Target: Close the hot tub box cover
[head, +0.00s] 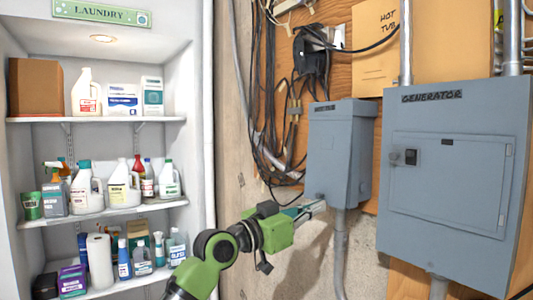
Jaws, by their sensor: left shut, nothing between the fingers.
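The grey hot tub box (338,150) hangs on the wooden board in the middle right, below a sign reading "HOT TUB". Its front cover hangs down over the front of the box. I cannot tell whether a small gap is left at its lower edge. My left gripper (318,206) reaches in from the lower left and is shut and empty. Its fingertips are at the lower edge of the box; I cannot tell whether they touch it. My right gripper is not in view.
A larger grey box marked "GENERATOR" (450,180) stands close on the right. A conduit (340,250) runs down from the hot tub box. Black cables (270,130) hang left of it. Laundry shelves (100,217) with bottles fill the left side.

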